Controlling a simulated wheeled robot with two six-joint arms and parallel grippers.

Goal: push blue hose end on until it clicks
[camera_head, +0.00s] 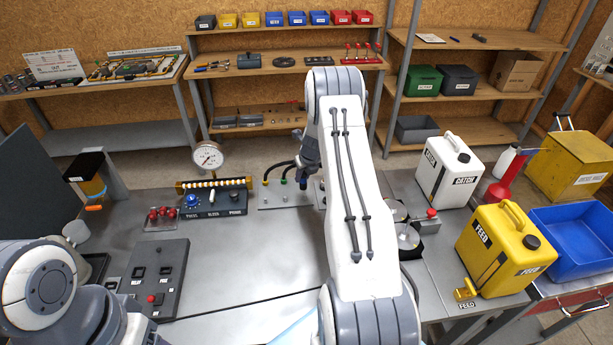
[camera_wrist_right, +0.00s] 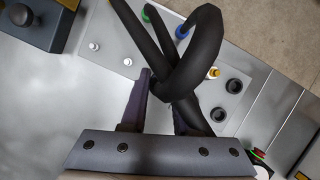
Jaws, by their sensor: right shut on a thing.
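The pale fitting plate (camera_head: 272,198) lies on the bench with black hoses running to it. In the right wrist view the plate (camera_wrist_right: 236,84) shows a green ring (camera_wrist_right: 147,13), a blue ring (camera_wrist_right: 182,32) and a yellow fitting (camera_wrist_right: 213,72). A looped black hose (camera_wrist_right: 208,45) passes over the plate and hides part of the blue ring; I cannot tell whether the blue end is fully seated. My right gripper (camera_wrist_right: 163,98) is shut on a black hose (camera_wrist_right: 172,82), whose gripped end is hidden. In the head view my right gripper (camera_head: 305,180) is partly behind my arm. My left gripper is out of view.
A control box (camera_head: 215,203) and pressure gauge (camera_head: 207,157) stand left of the plate. A switch panel (camera_head: 152,280) lies nearer on the left. The front middle bench is clear.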

